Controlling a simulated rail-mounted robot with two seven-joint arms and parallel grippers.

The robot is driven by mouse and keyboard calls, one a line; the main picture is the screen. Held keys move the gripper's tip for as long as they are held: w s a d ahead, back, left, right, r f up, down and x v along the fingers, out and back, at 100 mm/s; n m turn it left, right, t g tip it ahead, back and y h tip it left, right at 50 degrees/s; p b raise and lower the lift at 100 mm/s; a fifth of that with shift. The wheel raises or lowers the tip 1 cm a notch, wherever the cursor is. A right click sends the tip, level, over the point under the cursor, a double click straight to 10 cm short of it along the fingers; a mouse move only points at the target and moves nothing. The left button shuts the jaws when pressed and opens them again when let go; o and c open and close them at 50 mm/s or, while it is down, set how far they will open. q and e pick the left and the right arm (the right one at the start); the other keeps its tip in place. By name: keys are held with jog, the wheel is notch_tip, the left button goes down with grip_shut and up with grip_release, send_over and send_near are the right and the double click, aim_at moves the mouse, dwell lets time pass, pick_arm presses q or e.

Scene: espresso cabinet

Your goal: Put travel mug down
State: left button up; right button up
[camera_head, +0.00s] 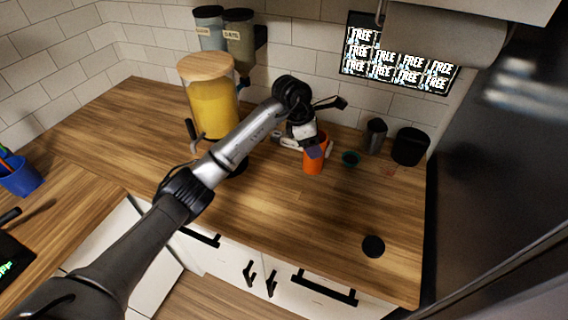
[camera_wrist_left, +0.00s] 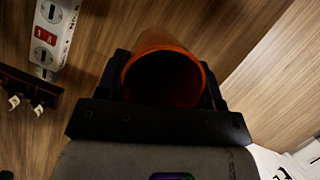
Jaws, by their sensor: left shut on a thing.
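The orange travel mug (camera_head: 313,166) is at the rear middle of the wooden counter in the head view, upright or nearly so. In the wrist view the orange mug (camera_wrist_left: 167,42) shows its dark open mouth toward the camera. My left gripper (camera_head: 316,149) is shut on it, with one black finger on each side of the mug in the wrist view. The mug's base is close to the counter; I cannot tell whether it touches. My right gripper is not in view.
A yellow drink dispenser (camera_head: 208,105) stands left of the mug. A power strip (camera_wrist_left: 51,38) lies nearby. The counter before the mug is clear, except a black disc (camera_head: 373,246).

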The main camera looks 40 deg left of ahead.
pick_arm(q)
jog(key=s+a+f, duration=0.2)
jog(key=a+f, duration=0.8)
jog(key=a, duration=0.1)
jog(key=shift+f, duration=0.35)
jog(key=shift+f+b, duration=0.1)
jog(key=shift+b, duration=0.25)
jog(key=o, duration=1.1)
jog(key=shift+f, duration=0.1)
jog(key=shift+o, duration=0.2)
jog(key=v, duration=0.4)
jog(key=shift+o, duration=0.5)
jog(key=shift+v, duration=0.95)
